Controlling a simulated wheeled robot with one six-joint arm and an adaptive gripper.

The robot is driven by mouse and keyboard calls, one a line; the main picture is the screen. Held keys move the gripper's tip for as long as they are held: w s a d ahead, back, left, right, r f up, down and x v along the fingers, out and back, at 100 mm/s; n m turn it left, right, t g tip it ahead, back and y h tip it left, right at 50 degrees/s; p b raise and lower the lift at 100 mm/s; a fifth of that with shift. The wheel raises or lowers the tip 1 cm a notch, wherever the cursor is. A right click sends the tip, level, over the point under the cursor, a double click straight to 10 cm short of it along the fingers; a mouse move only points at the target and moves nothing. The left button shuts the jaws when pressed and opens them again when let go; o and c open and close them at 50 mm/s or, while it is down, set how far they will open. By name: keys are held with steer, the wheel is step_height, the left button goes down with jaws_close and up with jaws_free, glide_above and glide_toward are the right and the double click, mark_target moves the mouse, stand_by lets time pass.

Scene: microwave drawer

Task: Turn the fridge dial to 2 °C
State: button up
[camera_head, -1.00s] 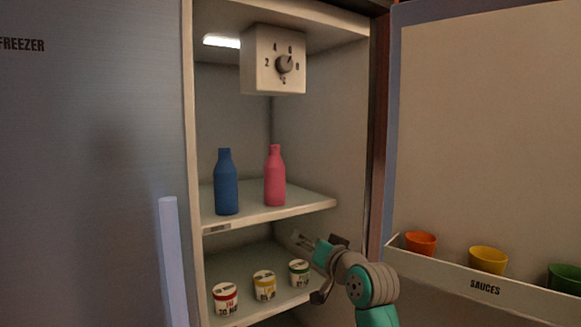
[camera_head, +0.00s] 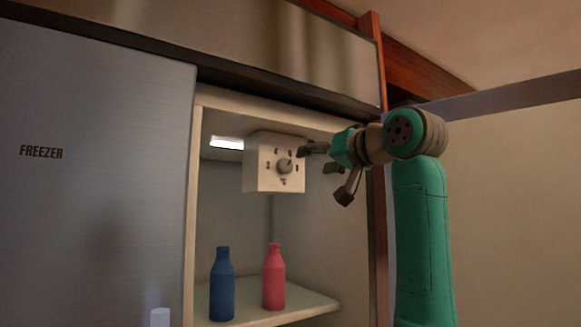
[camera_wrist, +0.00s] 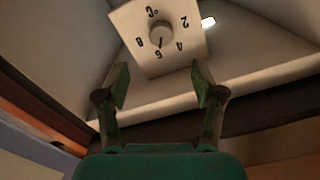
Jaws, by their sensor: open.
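The fridge dial (camera_head: 285,166) is a grey round knob on a white box (camera_head: 262,180) under the fridge ceiling. Numbers stand around it, with °C below. The dial also shows upside down in the wrist view (camera_wrist: 160,32); its dark pointer mark appears to point near the 6. The 2 is on the dial's left in the head view and on its right in the wrist view. My gripper (camera_head: 316,159) is open and empty, just right of the box. In the wrist view its fingers (camera_wrist: 160,84) are spread below the dial, apart from it.
A blue bottle (camera_head: 222,287) and a pink bottle (camera_head: 273,280) stand on the shelf (camera_head: 300,308) below the box. The closed freezer door (camera_head: 90,200) is at the left. The open fridge door (camera_head: 510,200) is at the right, behind my arm.

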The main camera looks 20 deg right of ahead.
mark_target(287, 166)
steer(key=x, duration=1)
steer(key=shift+w+a+r, duration=0.1)
steer(key=shift+w+a, duration=0.05)
steer(key=shift+w, duration=0.15)
steer(key=c, duration=1.1)
